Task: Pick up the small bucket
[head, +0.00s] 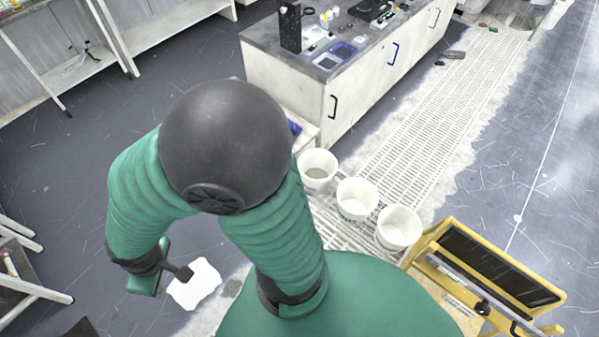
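Three white buckets stand in a slanting row on the floor, right of my bent green arm: a far one (319,158), a middle one (358,186) and a near one (401,215). They look similar in size; I cannot tell which one is the small bucket. The far bucket seems to hold something greyish. My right gripper (184,272) is at the lower left, on the far side of my arm from the buckets and well apart from them. Its fingers are too small and unclear to read. My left gripper is not in view.
A white cabinet with a dark top (375,42) stands behind the buckets. A yellow frame with a dark panel (490,262) is close to the near bucket's right. White floor grating (425,125) runs to the back. A white patch (203,285) lies below my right gripper.

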